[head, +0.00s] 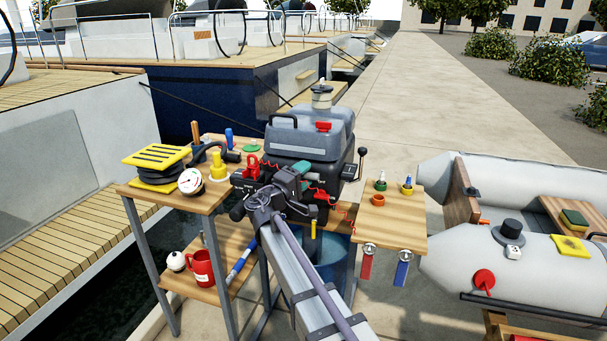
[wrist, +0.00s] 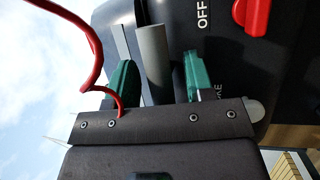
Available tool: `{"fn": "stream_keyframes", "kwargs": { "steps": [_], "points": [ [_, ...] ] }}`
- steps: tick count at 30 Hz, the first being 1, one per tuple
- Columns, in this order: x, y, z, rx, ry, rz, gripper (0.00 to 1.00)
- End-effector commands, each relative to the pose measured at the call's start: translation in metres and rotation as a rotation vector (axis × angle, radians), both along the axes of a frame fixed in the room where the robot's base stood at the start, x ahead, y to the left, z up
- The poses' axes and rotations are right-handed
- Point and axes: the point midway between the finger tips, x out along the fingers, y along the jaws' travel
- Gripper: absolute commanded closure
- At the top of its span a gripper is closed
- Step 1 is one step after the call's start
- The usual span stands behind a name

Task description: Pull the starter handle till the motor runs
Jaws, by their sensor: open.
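The outboard motor (head: 309,140) stands upright at the middle of the head view, with a grey cowl over a dark lower body. My gripper (head: 301,168) is at its near face and hides much of it. In the wrist view my gripper (wrist: 158,80) is open, with a green finger on each side of a grey bar (wrist: 153,62). The bar looks like the starter handle, and gaps show between it and the fingers. The motor's dark face (wrist: 225,65) is close behind. In the head view the handle is hidden by my gripper.
A red knob (wrist: 252,15) marked OFF is right of the fingers. A red cord (wrist: 90,45) loops close to my gripper's left side. A wooden side table (head: 400,225) with small cups is at right. A bench (head: 215,195) with a gauge and yellow items is at left.

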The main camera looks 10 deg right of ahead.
Motion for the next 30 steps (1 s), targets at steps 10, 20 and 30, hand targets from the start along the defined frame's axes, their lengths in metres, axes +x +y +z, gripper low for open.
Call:
{"fn": "stream_keyframes", "kwargs": {
  "steps": [10,20,30],
  "points": [
    [-0.0004,0.0,-0.0004,0.0,0.0,0.0,0.69],
    [-0.0003,0.0001,-0.0003,0.0,0.0,0.0,1.0],
    [-0.003,0.0012,-0.0001,-0.001,-0.001,0.0,1.0]
  ]
}}
